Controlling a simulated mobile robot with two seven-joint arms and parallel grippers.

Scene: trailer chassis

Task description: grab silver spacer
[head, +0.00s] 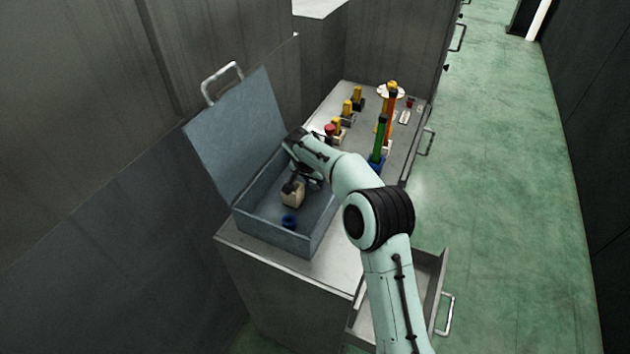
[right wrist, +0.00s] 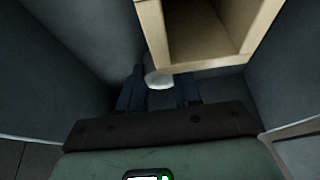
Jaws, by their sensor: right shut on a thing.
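My right gripper (head: 308,178) reaches down into an open grey metal box (head: 272,236) on the bench. In the right wrist view its two dark fingers (right wrist: 160,78) are shut on a small pale, rounded silver spacer (right wrist: 158,81). Only part of the spacer shows between the fingers; the arm and gripper hide it in the head view. A light wooden open box (head: 292,194) stands in the metal box, close beside the gripper; it also shows in the right wrist view (right wrist: 205,32), just beyond the fingers. My left gripper is out of view.
A small blue object (head: 289,221) lies in the metal box near its front. The raised lid (head: 238,130) stands on the left. Behind my arm, the bench (head: 398,150) holds yellow, red, green and orange items. An open drawer (head: 437,270) juts out front right.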

